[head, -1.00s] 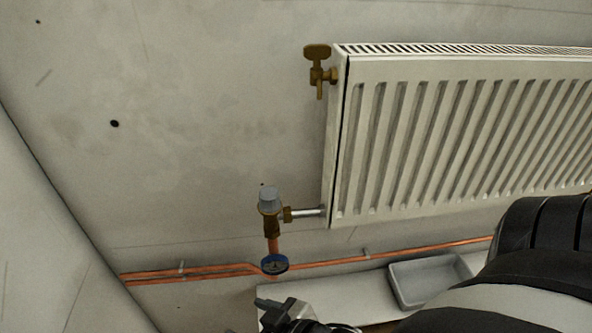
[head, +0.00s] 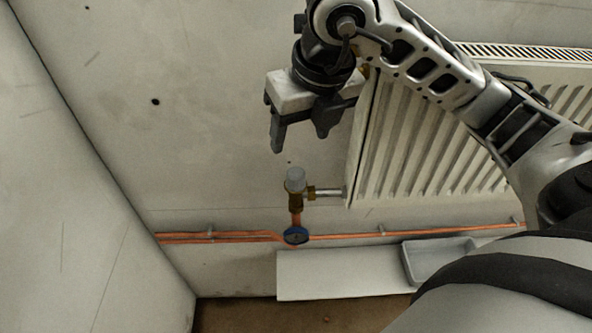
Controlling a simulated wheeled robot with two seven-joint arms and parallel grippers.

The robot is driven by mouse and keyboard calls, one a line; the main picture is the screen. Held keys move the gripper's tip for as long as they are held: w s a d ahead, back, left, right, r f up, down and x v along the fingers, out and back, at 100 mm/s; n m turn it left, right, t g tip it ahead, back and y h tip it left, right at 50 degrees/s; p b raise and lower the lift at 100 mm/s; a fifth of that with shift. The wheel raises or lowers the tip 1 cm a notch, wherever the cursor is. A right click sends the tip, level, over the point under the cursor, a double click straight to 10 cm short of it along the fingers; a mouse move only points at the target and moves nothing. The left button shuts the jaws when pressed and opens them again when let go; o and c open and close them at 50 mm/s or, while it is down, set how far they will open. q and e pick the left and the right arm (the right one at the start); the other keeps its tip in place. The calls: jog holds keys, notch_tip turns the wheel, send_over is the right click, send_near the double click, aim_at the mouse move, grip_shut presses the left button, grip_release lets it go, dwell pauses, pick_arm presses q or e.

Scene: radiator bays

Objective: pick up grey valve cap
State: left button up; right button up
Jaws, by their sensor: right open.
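The grey valve cap (head: 296,178) sits on top of the brass valve (head: 296,200) at the radiator's lower left corner, in the head view. My right gripper (head: 300,142) hangs above the cap with its fingers pointing down. It is open and empty, and its fingertips are apart from the cap. My left gripper is out of view.
The white radiator (head: 400,150) is on the wall, partly hidden by my right arm. A grey tray (head: 412,262) rests on a white shelf (head: 330,283). The wall left of the valve is clear.

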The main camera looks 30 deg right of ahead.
jog(key=d, duration=0.2)
send_over(296, 173)
jog(key=s, duration=0.2)
notch_tip(296, 173, down, 8)
jog(key=f, duration=0.1)
jog(key=shift+h, duration=0.4)
jog(key=shift+p+x, duration=0.55)
jog(key=shift+x, duration=2.3)
jog(key=shift+w+a, duration=0.1)
jog(key=c, duration=1)
